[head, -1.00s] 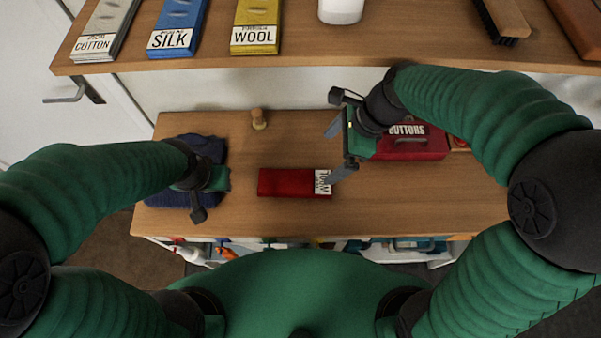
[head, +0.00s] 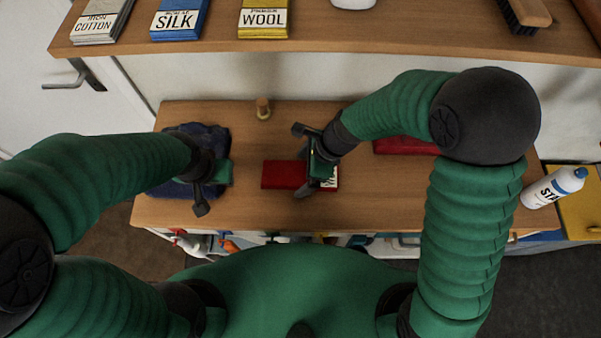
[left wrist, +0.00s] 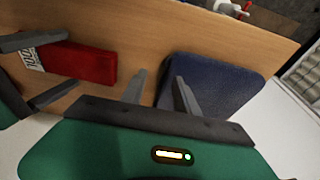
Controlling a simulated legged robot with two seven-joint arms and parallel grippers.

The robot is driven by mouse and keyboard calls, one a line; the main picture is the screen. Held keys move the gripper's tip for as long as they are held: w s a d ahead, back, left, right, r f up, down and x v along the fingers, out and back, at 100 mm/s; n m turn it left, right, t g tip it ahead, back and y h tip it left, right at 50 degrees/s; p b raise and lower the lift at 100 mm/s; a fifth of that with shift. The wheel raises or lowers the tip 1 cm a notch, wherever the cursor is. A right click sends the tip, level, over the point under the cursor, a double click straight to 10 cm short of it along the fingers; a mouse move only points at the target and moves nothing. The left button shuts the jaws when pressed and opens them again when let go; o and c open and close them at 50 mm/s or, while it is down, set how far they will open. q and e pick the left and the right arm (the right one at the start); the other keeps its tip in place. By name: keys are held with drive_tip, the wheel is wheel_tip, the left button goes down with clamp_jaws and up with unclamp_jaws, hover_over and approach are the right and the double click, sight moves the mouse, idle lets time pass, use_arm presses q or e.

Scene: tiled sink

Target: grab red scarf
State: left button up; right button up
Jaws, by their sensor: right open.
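The red folded scarf (head: 283,174), with a white WOOL label at its right end, lies flat on the wooden table. My right gripper (head: 308,163) is open over the label end and partly hides it. In the left wrist view, the right gripper's fingers (left wrist: 42,68) stand apart at the label end of the scarf (left wrist: 85,62); contact cannot be told. My left gripper (head: 199,196) is over the dark blue folded cloth at the left. Its fingers (left wrist: 160,78) are apart with nothing between them.
The dark blue cloth (head: 212,138) lies on the table (head: 385,205) at left. A wooden peg (head: 263,108) stands behind the scarf. A red box (head: 405,146) sits to the right, partly behind my right arm. A shelf (head: 385,47) with labelled cloths overhangs the back.

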drive_tip(key=shift+a, duration=0.3)
drive_tip(key=c, duration=0.5)
drive_tip(key=shift+d, duration=0.2)
drive_tip(key=c, duration=1)
drive_tip(key=shift+r, duration=0.2)
